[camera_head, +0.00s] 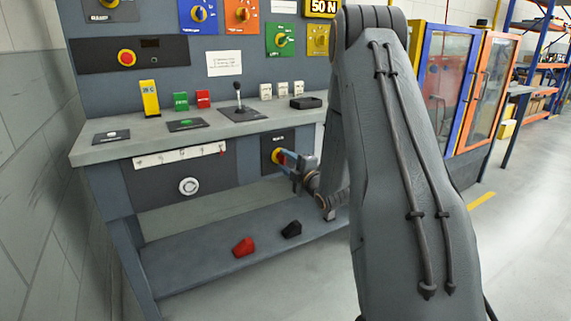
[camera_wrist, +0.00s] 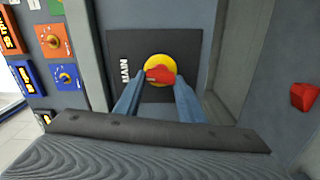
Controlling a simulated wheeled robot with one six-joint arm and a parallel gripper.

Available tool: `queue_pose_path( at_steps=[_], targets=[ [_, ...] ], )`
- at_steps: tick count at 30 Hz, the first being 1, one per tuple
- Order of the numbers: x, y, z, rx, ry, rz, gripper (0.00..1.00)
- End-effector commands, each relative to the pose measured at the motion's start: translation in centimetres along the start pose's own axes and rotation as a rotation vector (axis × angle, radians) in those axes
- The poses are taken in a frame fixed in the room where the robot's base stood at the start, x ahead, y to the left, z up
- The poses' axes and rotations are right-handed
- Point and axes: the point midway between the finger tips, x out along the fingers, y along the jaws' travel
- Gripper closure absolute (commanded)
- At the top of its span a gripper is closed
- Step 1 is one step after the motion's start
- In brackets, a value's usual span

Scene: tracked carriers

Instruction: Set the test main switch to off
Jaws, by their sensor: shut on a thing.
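The main switch is a red handle on a round yellow disc, set in a dark plate on the bench's front. In the wrist view the red handle (camera_wrist: 160,74) sits between my two fingertips, on the yellow disc (camera_wrist: 159,62), with the lettering MAIN on the plate (camera_wrist: 123,42) beside it. My gripper (camera_wrist: 157,80) is shut on the handle. In the head view the yellow disc (camera_head: 276,156) shows just left of my gripper (camera_head: 285,158), which partly covers the switch. The markings for the off position cannot be read.
The bench top (camera_head: 150,138) carries a joystick (camera_head: 238,97) and small blocks. A round dial (camera_head: 189,186) is on the front panel to the left. A red block (camera_head: 243,247) and a black block (camera_head: 291,229) lie on the lower shelf. Cabinets (camera_head: 445,85) stand at right.

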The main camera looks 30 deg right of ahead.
Motion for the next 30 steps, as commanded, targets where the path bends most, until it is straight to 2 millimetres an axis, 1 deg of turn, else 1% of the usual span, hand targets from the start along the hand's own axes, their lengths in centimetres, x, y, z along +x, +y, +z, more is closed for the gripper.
queue_pose_path(
  at_steps=[3, 9, 26, 27, 30],
  targets=[
    [0.0, -0.1, -0.02, -0.062, 0.001, -0.001, 0.86],
    [-0.01, -0.14, -0.02, -0.128, 0.001, -0.001, 0.86],
    [-0.03, -0.16, -0.04, -0.155, 0.001, -0.002, 0.86],
    [-0.03, -0.16, -0.04, -0.155, 0.001, -0.002, 0.59],
    [-0.03, -0.15, -0.03, -0.155, 0.001, -0.002, 0.45]
  ],
)
